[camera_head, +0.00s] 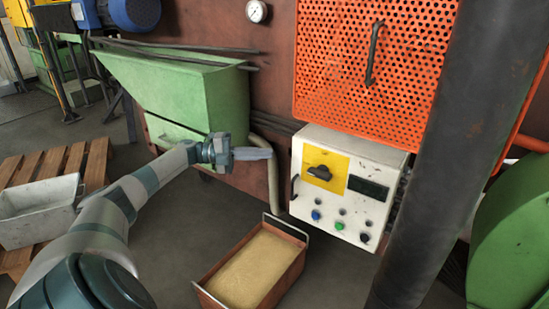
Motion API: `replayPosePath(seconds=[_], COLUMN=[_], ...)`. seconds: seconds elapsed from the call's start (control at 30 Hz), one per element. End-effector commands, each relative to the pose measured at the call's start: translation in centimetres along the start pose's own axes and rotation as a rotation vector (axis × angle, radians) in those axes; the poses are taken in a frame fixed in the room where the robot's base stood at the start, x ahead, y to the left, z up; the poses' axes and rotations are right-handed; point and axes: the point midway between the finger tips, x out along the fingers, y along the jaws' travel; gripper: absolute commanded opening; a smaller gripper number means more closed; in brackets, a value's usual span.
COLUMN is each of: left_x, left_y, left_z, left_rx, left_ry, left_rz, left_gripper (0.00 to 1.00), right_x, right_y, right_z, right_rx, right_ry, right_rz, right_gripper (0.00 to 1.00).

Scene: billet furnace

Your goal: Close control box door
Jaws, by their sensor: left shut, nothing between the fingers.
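The control box (385,150) is a worn white box on the furnace wall, right of the picture's middle. Its front door (330,200) carries a yellow panel with a black rotary knob, a dark display, several buttons and a black handle (294,187) at its left edge. The door looks flush with the box; I see no clear gap, but a small one cannot be ruled out. My left gripper (266,154) is shut and empty, left of the box and apart from the handle, pointing right. My right gripper is out of view.
An orange perforated guard (400,60) with a handle is above the box. A dark thick pipe (440,150) stands close on its right. A green hopper (190,85) stands behind my left arm.

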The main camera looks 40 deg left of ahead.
Motion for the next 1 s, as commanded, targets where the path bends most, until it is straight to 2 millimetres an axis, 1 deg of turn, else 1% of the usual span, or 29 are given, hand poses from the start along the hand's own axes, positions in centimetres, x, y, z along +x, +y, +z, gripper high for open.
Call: replayPosePath(seconds=[0.1,0.23,1.0], left_x=[-1.1,-1.6,-1.6], left_y=[0.0,0.0,0.0], left_z=[0.4,0.6,0.6], left_rx=[0.001,0.001,0.0], left_ry=[-0.001,-0.001,0.0], left_rz=[0.0,0.0,0.0], left_gripper=[0.0,0.0,0.0], right_x=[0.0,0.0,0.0], right_y=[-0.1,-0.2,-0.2], right_z=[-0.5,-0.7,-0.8], right_rx=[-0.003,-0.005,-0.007], right_ry=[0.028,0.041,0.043], right_rz=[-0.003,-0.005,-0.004], right_gripper=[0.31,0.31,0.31])
